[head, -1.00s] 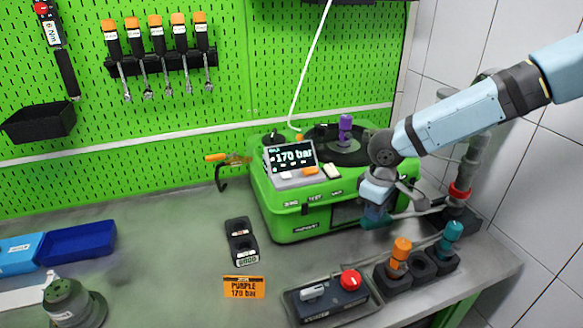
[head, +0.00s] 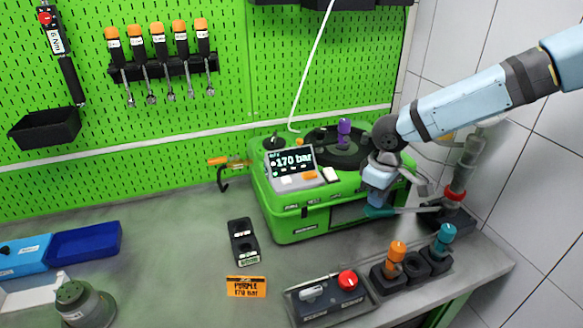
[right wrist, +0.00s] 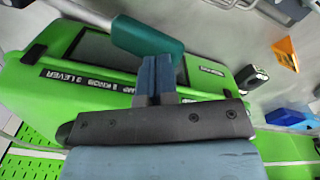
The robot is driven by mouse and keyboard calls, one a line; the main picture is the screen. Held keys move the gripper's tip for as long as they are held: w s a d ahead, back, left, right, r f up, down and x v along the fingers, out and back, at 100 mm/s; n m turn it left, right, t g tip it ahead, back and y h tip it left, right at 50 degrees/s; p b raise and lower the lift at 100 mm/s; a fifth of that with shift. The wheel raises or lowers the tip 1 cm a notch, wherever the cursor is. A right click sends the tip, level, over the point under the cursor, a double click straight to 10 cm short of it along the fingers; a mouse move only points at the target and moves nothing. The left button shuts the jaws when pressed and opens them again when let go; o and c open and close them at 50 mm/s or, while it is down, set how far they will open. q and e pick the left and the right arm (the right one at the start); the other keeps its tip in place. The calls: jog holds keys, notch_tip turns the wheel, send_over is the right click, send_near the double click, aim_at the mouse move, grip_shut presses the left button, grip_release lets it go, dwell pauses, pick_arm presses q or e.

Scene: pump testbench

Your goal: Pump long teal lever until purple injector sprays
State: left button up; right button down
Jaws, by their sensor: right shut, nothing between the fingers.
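The teal lever's grip (head: 376,212) is at the front right of the green testbench, with its thin bar running right to the pump's base. The grip also shows in the right wrist view (right wrist: 147,42). My right gripper (head: 378,200) is shut and empty, its fingertips (right wrist: 158,68) right at the grip; I cannot tell whether they touch. The purple injector (head: 344,132) stands upright on the bench's dark round top, and no spray shows. The display (head: 291,161) reads 170 bar. My left gripper is not in view.
An orange injector (head: 396,254) and a teal one (head: 445,238) stand in a dark holder in front. A control box (head: 328,297) with a red knob and a PURPLE 170 bar card (head: 246,286) lie nearer.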

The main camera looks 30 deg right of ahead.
notch_tip(320, 180, up, 6)
jog(key=p, duration=0.4)
jog(key=shift+r+p, duration=0.1)
jog(key=shift+p, duration=0.25)
dwell(0.4)
jog(key=shift+s+a, duration=0.1)
